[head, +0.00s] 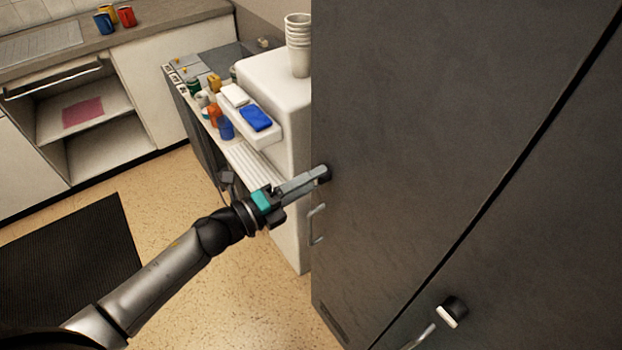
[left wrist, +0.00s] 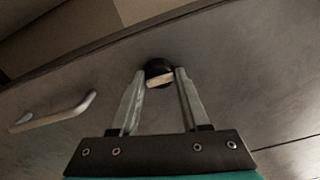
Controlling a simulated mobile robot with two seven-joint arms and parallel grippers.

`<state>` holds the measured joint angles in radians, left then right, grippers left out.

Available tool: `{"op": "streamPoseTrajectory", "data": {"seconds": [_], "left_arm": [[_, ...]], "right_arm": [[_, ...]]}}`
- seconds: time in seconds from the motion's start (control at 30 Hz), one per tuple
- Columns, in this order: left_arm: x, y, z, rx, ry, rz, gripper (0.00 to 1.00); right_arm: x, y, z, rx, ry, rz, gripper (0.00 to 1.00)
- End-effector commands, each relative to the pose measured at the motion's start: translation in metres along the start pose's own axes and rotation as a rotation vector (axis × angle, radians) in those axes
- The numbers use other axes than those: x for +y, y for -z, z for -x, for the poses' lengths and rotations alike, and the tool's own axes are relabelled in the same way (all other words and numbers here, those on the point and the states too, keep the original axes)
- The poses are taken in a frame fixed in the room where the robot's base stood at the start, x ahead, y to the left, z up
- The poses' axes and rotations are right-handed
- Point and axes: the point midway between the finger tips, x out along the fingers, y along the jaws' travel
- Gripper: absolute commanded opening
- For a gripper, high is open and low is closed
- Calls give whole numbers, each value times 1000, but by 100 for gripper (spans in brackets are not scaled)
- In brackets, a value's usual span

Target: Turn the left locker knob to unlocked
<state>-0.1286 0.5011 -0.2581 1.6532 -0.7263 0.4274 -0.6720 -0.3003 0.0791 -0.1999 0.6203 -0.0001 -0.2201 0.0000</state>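The left locker knob is a round black knob with a pale bar across its face. It shows between my fingertips in the left wrist view (left wrist: 159,79), where the bar lies nearly level with a slight tilt. In the head view only a dark part of the knob (head: 325,175) shows past the fingers. My left gripper (head: 318,173) reaches the dark grey left locker door (head: 430,130). Its two fingers sit on either side of the knob and appear shut on it, with little or no gap. My right gripper is not in view.
A locker handle (head: 317,224) is just below the left knob. A second knob (head: 452,311) with a pale bar is on the right door. A white unit (head: 288,95) with stacked cups (head: 298,45) and a cluttered counter stand left of the locker. A dark mat (head: 75,255) lies on the floor.

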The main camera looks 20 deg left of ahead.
Motion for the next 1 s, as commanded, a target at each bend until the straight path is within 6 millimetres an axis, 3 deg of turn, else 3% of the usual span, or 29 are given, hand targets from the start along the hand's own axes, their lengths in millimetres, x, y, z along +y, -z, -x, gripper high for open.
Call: {"op": "streamPoseTrajectory", "data": {"seconds": [0.23,0.67,0.83,1.0], "left_arm": [[0,0,0,0,0,1,73],[0,0,2,0,0,3,73],[2,0,18,-1,-2,4,73],[2,1,47,0,-4,4,73]], "right_arm": [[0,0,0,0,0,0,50],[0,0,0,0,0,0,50],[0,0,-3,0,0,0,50],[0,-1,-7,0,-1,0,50]]}}
